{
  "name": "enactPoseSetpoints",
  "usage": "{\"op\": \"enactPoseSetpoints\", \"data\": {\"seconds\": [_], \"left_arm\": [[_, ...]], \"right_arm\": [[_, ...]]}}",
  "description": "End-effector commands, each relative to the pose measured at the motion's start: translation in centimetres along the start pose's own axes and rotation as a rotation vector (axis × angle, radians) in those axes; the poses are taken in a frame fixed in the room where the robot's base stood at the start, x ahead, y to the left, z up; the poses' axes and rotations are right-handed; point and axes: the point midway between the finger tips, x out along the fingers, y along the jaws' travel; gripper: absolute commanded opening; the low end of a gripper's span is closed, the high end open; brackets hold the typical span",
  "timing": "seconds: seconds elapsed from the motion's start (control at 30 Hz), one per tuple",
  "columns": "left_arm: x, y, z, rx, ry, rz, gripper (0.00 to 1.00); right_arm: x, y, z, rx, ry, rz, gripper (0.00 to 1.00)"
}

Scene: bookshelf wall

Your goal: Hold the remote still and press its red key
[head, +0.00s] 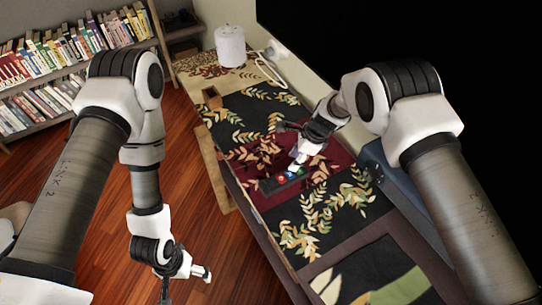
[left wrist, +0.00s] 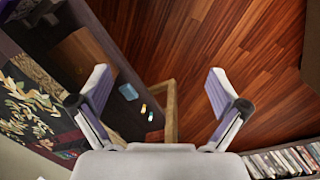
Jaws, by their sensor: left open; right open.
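The remote (head: 268,187) is a small dark bar lying on the dark red part of the patterned table cover. Its red key (head: 281,177) shows, with blue and green spots beside it. My right gripper (head: 291,147) is open above the table; one finger reaches down close to the remote's far end. I cannot tell whether it touches. My left gripper (head: 187,284) is open and empty, low over the floor at the table's left side.
A white cylinder (head: 230,47) and a small brown box (head: 211,98) stand at the table's far end. A blue-grey case (head: 375,170) is at the right edge. Bookshelves (head: 75,50) line the back left.

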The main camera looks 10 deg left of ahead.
Motion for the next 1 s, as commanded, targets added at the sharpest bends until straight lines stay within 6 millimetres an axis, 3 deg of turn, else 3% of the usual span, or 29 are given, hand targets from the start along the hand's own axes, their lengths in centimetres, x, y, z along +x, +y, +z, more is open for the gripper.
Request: {"op": "enactPoseSetpoints", "data": {"seconds": [0.13, 0.23, 0.4, 0.5, 0.6, 0.73, 1.0], "left_arm": [[2.0, 4.0, -6.1, 0.162, 0.039, 0.152, 1.00], [2.5, 6.8, -11.9, 0.372, 0.089, 0.208, 1.00], [0.9, 11.2, -22.4, 0.784, 0.214, 0.173, 1.00], [-0.7, 13.5, -26.6, 0.958, 0.285, 0.132, 1.00], [-2.0, 15.2, -28.7, 1.028, 0.332, 0.112, 1.00], [-2.4, 16.1, -29.3, 1.048, 0.347, 0.104, 1.00], [1.9, 17.2, -30.3, 1.046, 0.347, 0.106, 1.00]], "right_arm": [[0.0, 0.0, 0.0, 0.000, 0.000, 0.000, 0.42], [0.0, 0.0, 0.0, 0.000, 0.000, 0.000, 0.42], [0.0, 0.0, 0.0, 0.000, 0.000, 0.000, 0.42], [0.0, 0.0, 0.0, 0.000, 0.000, 0.000, 0.42], [0.0, 0.0, 0.0, 0.000, 0.000, 0.000, 0.42], [0.0, 0.0, 0.0, 0.000, 0.000, 0.000, 0.42], [0.0, 0.0, 0.0, 0.000, 0.000, 0.000, 0.42]]}}
